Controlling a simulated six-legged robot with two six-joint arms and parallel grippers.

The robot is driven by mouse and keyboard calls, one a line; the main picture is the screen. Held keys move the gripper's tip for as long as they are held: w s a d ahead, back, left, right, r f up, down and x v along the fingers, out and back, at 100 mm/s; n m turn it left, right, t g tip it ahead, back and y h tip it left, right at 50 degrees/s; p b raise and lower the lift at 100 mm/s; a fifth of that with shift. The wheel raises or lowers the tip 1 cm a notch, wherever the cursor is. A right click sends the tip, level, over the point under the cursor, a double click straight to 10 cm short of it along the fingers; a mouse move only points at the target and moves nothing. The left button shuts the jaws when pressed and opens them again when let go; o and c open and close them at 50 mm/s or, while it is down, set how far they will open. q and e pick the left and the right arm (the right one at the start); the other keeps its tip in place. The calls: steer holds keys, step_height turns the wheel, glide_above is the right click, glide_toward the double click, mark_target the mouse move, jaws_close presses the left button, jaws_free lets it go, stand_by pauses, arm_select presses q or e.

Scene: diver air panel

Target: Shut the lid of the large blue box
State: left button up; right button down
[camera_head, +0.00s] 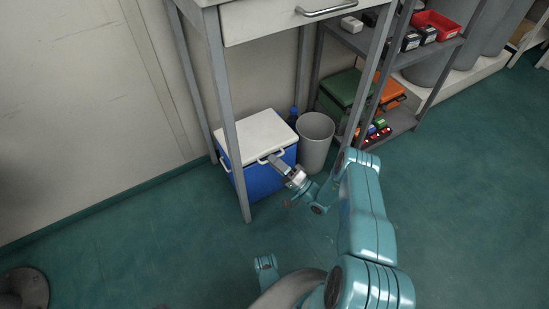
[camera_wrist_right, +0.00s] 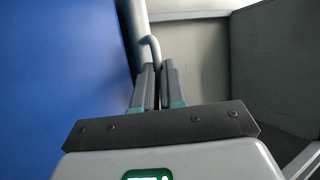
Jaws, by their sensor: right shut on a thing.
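The large blue box (camera_head: 262,184) stands on the floor under the table. Its white lid (camera_head: 254,136) lies over the top and looks level; I cannot tell whether a narrow gap is left under it. A white handle (camera_head: 262,161) sticks out at the lid's front edge. My right gripper (camera_head: 274,160) is at this handle, and in the right wrist view its jaws (camera_wrist_right: 159,68) are shut on the pale curved handle (camera_wrist_right: 151,44). The blue wall (camera_wrist_right: 60,80) fills the left of that view.
A table leg (camera_head: 232,150) stands close before the box. A shelf rack (camera_head: 420,55) with small boxes is further right. The floor in front is clear.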

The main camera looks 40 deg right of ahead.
steer(key=shift+d, duration=0.15)
steer(key=c, duration=1.5)
jaws_free()
arm_select(q)
steer(key=shift+s+d+r+g+p, duration=0.15)
steer(key=shift+s+r+g+p, duration=0.15)
steer(key=shift+s+r+p, duration=0.6)
arm_select(e)
steer(key=v, duration=1.6)
steer(key=shift+s, duration=0.25)
arm_select(q)
steer(key=shift+w+r, duration=0.15)
